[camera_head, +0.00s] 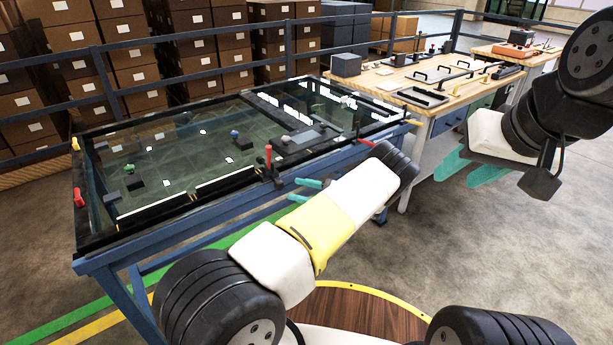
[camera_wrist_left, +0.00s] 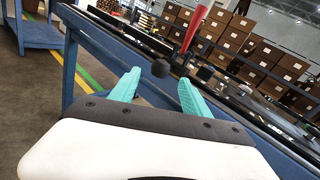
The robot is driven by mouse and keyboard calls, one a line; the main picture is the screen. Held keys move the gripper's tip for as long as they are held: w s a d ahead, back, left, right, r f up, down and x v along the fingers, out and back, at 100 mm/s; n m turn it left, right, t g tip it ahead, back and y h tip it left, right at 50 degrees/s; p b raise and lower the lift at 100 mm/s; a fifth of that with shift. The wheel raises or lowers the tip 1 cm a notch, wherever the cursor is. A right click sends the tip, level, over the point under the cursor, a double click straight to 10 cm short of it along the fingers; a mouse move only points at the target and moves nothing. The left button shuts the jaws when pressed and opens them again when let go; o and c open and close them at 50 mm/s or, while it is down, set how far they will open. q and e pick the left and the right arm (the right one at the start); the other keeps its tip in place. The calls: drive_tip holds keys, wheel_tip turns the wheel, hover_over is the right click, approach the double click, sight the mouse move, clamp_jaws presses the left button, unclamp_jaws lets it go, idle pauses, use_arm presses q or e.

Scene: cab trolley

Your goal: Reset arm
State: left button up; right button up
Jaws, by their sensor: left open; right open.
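My left gripper (camera_head: 306,190) has teal fingers and is at the front edge of the glass-topped table, largely hidden behind my own arm in the head view. In the left wrist view my left gripper (camera_wrist_left: 158,88) is open, with nothing between its fingers. A red upright handle (camera_head: 268,156) stands on the table's front rim, just left of the gripper. The red handle also shows in the left wrist view (camera_wrist_left: 194,30), beyond the fingertips, with a dark round knob (camera_wrist_left: 160,68) near it. My right gripper (camera_head: 468,170) is open and empty over the floor at right.
The glass-topped table (camera_head: 90,240) has a dark rim and blue legs, with small parts on it. A wooden workbench (camera_head: 440,112) with black handles stands behind at right. Boxes (camera_head: 130,60) are stacked behind a blue railing (camera_head: 110,85). Floor at right is clear.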

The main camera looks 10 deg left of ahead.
use_arm(q)
drive_tip(key=shift+r, duration=0.1)
drive_tip(key=s+a+r+n+g+h, duration=0.1)
drive_tip(key=s+r+n+g+h, duration=0.1)
drive_tip(key=s+r+n+h, duration=0.6)
drive_tip(key=s+a+r+n+g+h, duration=0.15)
drive_tip(key=s+r+h, duration=0.25)
drive_tip(key=r, duration=0.8)
drive_tip(key=s+d+r+n+t+h, duration=0.3)
drive_tip(key=s+d+r+h, duration=0.1)
drive_tip(key=s+r, duration=0.4)
drive_tip(key=s+d+r+n+t+h, duration=0.4)
drive_tip(key=s+r, duration=0.4)
drive_tip(key=s, duration=0.5)
drive_tip(key=shift+s+d, duration=0.3)
drive_tip(key=shift+d, duration=0.05)
drive_tip(key=shift+t, duration=0.25)
